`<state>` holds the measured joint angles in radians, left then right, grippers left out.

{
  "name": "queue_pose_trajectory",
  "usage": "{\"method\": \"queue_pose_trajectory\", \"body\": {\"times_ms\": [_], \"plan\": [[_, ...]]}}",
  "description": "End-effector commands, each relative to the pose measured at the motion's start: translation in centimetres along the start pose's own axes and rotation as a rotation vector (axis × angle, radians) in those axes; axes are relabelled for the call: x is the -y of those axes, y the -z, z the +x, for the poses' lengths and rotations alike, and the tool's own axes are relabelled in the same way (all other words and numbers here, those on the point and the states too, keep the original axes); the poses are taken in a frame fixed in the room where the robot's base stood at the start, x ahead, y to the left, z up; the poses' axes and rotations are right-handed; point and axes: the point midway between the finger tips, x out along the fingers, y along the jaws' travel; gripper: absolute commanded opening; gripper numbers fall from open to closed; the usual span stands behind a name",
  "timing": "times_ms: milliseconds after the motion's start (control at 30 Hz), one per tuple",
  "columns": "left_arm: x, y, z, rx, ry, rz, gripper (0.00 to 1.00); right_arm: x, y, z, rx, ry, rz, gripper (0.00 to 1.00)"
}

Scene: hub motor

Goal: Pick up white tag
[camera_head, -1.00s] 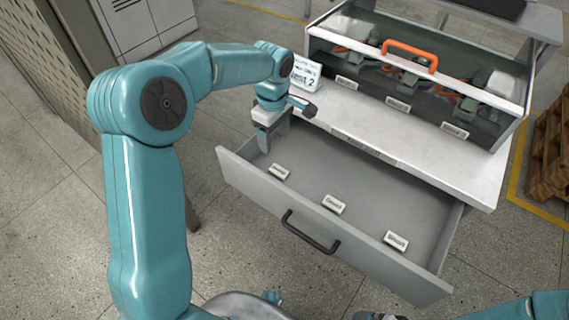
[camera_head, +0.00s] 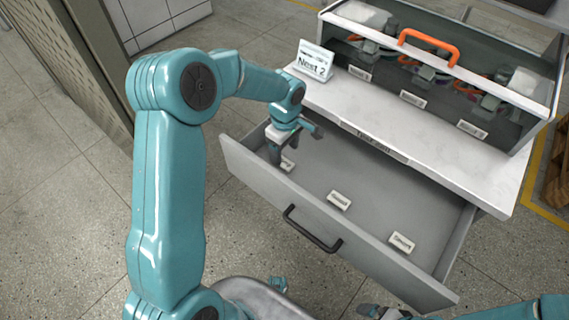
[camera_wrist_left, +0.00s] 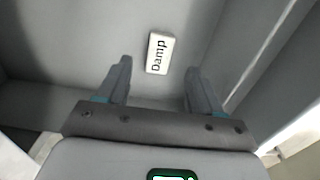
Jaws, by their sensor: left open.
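Three white tags lie on the floor of the open grey drawer (camera_head: 370,190): a left one (camera_head: 288,164), a middle one (camera_head: 339,201) and a right one (camera_head: 402,243). My left gripper (camera_head: 275,158) points down into the drawer's left end, close to the left tag and partly in front of it. In the left wrist view the tag reading "Damp" (camera_wrist_left: 160,53) lies on the drawer floor ahead of the fingers, between their lines. The left gripper is open and empty. My right gripper (camera_head: 378,312) is cut off at the bottom edge; its jaws are unclear.
The drawer's front wall and black handle (camera_head: 311,229) are on the near side. A white worktop (camera_head: 420,140) overhangs the drawer's back. On it stand a white sign (camera_head: 314,60) and a clear case with an orange handle (camera_head: 428,46).

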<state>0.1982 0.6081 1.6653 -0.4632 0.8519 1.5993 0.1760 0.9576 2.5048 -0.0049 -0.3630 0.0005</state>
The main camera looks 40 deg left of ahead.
Motion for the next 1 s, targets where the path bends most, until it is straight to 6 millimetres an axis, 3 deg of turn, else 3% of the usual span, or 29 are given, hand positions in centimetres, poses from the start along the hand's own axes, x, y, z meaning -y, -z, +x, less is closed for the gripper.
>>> {"method": "queue_pose_trajectory", "body": {"times_ms": [333,567,600,767,800,1000], "plan": [[-0.2,0.4,4.7,0.001,0.002,-0.001,0.66,-0.3,0.0,0.8,0.0,0.0,0.0,1.0],[-0.2,0.4,5.1,0.0,0.0,0.0,0.66,-0.3,0.0,0.8,0.0,0.0,0.0,1.0],[-0.2,0.4,5.1,0.0,0.0,0.0,0.63,-0.3,0.0,0.8,0.0,0.0,0.0,1.0],[-0.2,0.4,5.1,0.0,0.0,0.0,0.11,-0.3,0.0,0.8,0.0,0.0,0.0,1.0],[-0.2,0.4,5.1,0.0,0.0,0.0,0.07,-0.3,0.0,0.8,0.0,0.0,0.0,1.0],[-0.2,0.4,5.1,0.0,0.0,0.0,0.06,-0.3,0.0,0.8,0.0,0.0,0.0,1.0]]}}
